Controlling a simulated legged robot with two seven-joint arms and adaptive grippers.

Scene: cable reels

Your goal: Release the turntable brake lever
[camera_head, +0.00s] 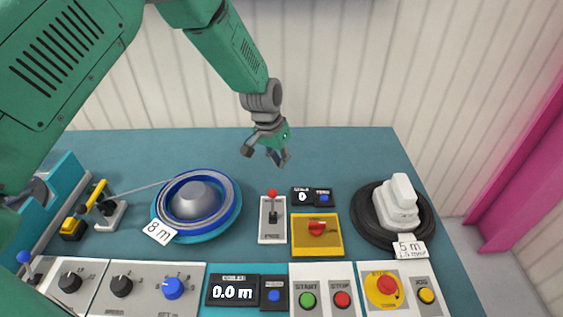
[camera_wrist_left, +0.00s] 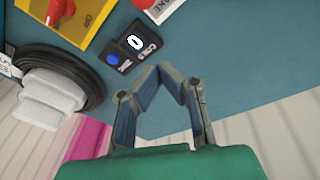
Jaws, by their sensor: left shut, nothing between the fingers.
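A lever with a red ball knob (camera_head: 272,194) stands on a narrow white plate (camera_head: 272,234), right of the blue reel (camera_head: 237,197) on its turntable. A word that looks like FREE is at the plate's near end. The knob leans or rises toward the plate's far end; which I cannot tell. My left gripper (camera_head: 281,160) is shut and empty, above the table behind the lever and apart from it. In the left wrist view, the fingertips (camera_wrist_left: 170,70) meet, and the white plate (camera_wrist_left: 164,10) is cut off at the top edge. My right gripper is not in view.
A small counter box (camera_head: 303,197) and a yellow panel with a red knob (camera_head: 317,229) stand right of the lever. A black reel with white cable (camera_head: 397,204) is farther right. Control panels (camera_head: 232,291) line the front. The table behind is clear.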

